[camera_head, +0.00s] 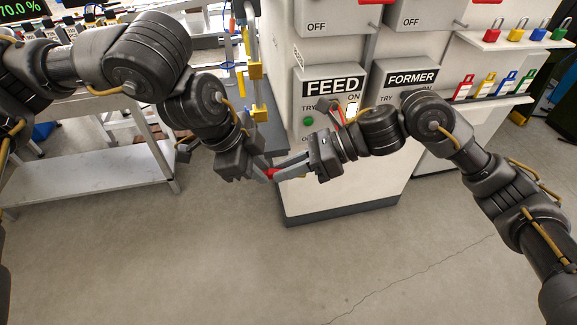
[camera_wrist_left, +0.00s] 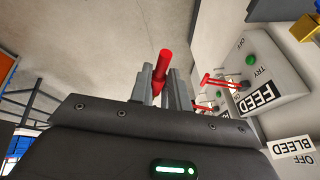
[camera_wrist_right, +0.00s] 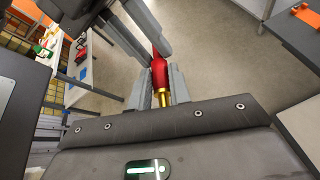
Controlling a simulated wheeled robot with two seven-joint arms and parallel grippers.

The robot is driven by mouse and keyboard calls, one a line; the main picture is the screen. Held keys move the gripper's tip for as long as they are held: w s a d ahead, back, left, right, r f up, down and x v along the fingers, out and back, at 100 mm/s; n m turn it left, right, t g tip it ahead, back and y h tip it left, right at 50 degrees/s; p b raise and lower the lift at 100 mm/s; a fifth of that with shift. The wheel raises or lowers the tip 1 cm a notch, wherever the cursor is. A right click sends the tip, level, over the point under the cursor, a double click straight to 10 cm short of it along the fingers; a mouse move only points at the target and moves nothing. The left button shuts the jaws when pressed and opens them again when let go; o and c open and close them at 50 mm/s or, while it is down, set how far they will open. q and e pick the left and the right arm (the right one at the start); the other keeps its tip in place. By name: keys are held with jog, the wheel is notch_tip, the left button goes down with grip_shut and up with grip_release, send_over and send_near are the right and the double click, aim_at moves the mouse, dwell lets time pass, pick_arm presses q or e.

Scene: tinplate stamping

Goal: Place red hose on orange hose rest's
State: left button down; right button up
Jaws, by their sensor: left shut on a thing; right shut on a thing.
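The red hose (camera_head: 270,173) is a short red piece between my two grippers in the head view. In the right wrist view the red hose (camera_wrist_right: 158,74) has a brass end. My right gripper (camera_wrist_right: 160,92) is shut around it near that end. My left gripper (camera_wrist_left: 165,88) is shut on the red piece, which sticks out past its fingers. Both grippers (camera_head: 266,176) (camera_head: 277,174) meet tip to tip above the floor. An orange piece (camera_wrist_right: 308,13), possibly a hose rest, lies on a grey surface at the right wrist view's top right.
A white machine cabinet (camera_head: 345,175) with FEED and FORMER switch boxes stands close behind the grippers. Yellow blocks (camera_head: 256,71) sit on an upright post. A grey bench (camera_head: 80,165) stands left. Padlocks (camera_head: 525,30) and tags are on right shelves. The front floor is clear.

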grip_shut()
pick_arm(q)
jog(key=c, duration=1.2)
grip_release()
jog(key=shift+c, duration=0.2)
jog(key=shift+r, duration=0.1)
